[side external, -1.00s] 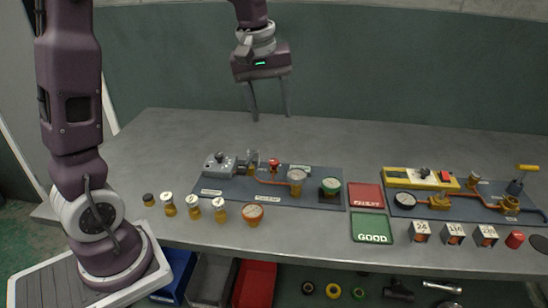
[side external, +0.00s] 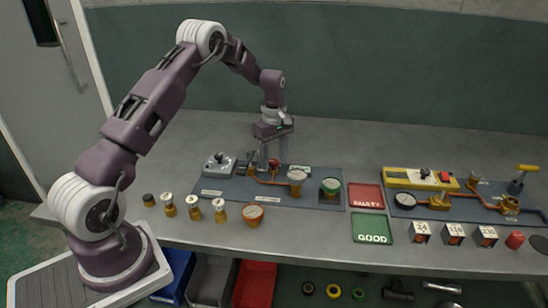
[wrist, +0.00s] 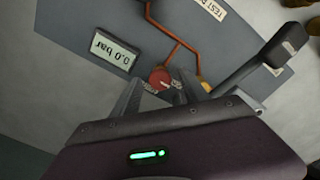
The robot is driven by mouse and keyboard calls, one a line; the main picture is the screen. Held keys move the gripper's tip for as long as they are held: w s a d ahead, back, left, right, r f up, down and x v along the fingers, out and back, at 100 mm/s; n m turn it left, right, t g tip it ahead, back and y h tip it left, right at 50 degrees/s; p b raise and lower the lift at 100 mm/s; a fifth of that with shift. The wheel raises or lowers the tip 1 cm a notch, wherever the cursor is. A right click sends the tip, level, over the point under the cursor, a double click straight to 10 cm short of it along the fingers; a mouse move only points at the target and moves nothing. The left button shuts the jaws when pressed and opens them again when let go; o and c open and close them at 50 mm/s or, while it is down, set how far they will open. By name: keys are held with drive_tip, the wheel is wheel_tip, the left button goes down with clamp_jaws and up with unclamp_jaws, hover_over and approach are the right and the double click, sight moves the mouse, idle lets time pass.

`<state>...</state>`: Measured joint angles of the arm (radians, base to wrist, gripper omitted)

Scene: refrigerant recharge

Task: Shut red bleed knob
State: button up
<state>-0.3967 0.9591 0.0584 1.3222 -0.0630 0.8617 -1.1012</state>
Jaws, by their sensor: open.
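The red bleed knob (wrist: 160,79) shows in the wrist view between the two fingertips, on the dark blue panel by the orange pipe. In the side external view the knob (side external: 274,162) is small and partly hidden by my gripper. My gripper (side external: 268,163) is open and points down over the back of the left panel. In the wrist view my gripper (wrist: 158,86) has a finger on each side of the knob. I cannot tell whether the fingers touch it.
A 0.0 bar display (wrist: 109,52) lies close beside the knob. Red (side external: 366,196) and green (side external: 372,228) trays lie to the right. The back of the table is clear.

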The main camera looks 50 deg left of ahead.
clamp_jaws()
drive_tip(key=m, duration=0.4)
drive_tip(key=shift+m, duration=0.3)
drive_tip(key=m, duration=0.4)
drive_tip(key=shift+m, duration=0.3)
drive_tip(key=m, duration=0.4)
drive_tip(key=shift+m, duration=2.3)
